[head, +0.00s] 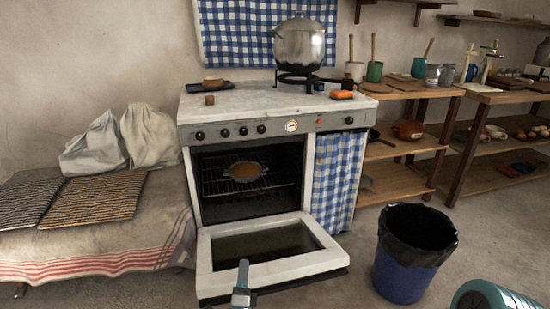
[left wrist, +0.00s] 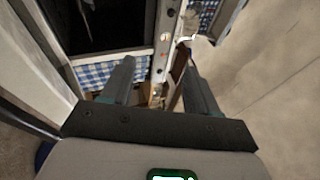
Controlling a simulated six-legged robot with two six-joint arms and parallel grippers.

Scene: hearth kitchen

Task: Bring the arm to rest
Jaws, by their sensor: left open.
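My left gripper (head: 243,270) shows at the bottom of the head view, in front of the lowered oven door (head: 210,262). Only a narrow part of it shows there. In the left wrist view its two fingers (left wrist: 160,78) stand apart with nothing held between them. My right gripper is not in view.
A blue bin with a black liner (head: 398,275) stands on the floor at right. A cloth-covered bench (head: 150,225) with two racks stands at left. A large pot (head: 299,44) is on the stove top. Wooden shelves (head: 395,180) line the right wall.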

